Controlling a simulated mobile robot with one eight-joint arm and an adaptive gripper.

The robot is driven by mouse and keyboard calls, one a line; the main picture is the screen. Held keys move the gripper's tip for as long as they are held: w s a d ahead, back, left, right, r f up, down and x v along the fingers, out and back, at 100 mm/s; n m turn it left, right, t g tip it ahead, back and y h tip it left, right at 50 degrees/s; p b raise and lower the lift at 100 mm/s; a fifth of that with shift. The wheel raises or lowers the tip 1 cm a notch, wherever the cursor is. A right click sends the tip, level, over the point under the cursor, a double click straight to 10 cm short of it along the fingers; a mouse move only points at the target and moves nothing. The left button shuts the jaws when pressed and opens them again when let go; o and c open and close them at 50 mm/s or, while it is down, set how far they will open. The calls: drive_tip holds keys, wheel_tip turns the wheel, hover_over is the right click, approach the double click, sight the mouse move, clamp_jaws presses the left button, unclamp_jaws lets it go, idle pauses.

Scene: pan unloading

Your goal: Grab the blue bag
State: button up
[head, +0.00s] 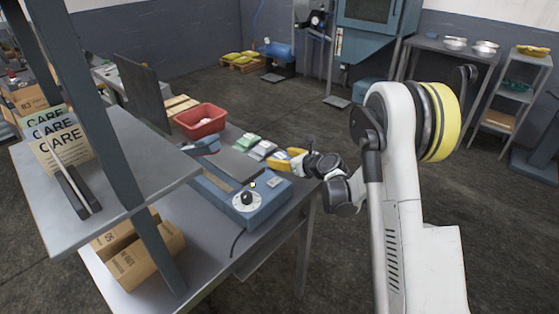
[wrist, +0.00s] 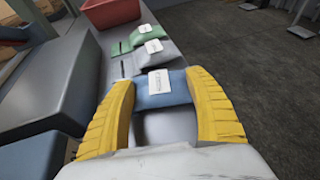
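The blue bag (wrist: 165,99) lies on the grey table in the wrist view, with a white label on its far part. My gripper (wrist: 164,80) has its yellow fingers spread wide, one on each side of the bag. The fingers are beside the bag's left and right edges; I cannot tell whether they touch it. In the head view my gripper (head: 284,158) is low over the table's right edge and mostly hides the blue bag.
A grey bag (wrist: 150,57) and a green bag (wrist: 134,37) lie in a row beyond the blue bag. A red bin (head: 200,120) stands behind them. A blue sealing machine (head: 247,203) stands left of my gripper. The floor to the right is clear.

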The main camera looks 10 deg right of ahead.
drive_tip(key=shift+c, duration=0.9)
drive_tip(key=shift+r, duration=0.1)
